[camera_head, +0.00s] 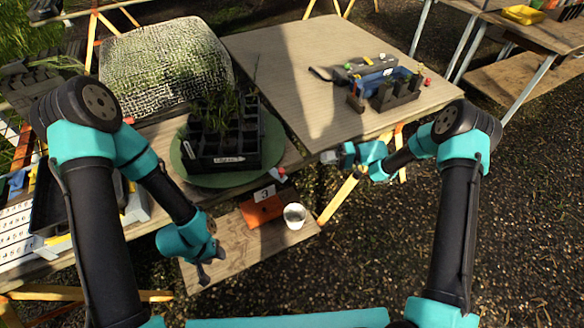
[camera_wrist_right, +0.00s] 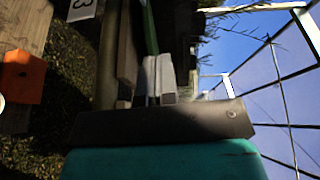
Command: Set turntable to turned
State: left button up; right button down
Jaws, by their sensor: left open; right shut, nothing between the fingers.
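The turntable is a round green disc (camera_head: 273,142) on the left bench. A black cell tray (camera_head: 240,150) with green seedlings and a white label on its front side stands on it. A small red-and-white piece (camera_head: 279,174) shows at the disc's front right edge. My right gripper (camera_head: 328,157) is shut and empty, to the right of the disc and apart from it in the head view. In the right wrist view its fingers (camera_wrist_right: 156,78) point towards a thin green edge (camera_wrist_right: 151,30), perhaps the disc's rim. My left gripper (camera_head: 204,274) is open and empty, low in front of the bench.
An orange block (camera_head: 261,209) with a number card and a white cup (camera_head: 294,215) stand on a lower wooden shelf (camera_head: 240,250). A mesh-covered mound (camera_head: 165,65) is behind the tray. A dark rack (camera_head: 384,97) and tools sit on the right table (camera_head: 290,50).

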jog(key=shift+a, duration=0.1)
jog(key=s+a, duration=0.3)
jog(key=a, duration=0.9)
jog(key=shift+a+f, duration=0.3)
jog(key=shift+s+a, duration=0.15)
jog(key=shift+s, duration=0.05)
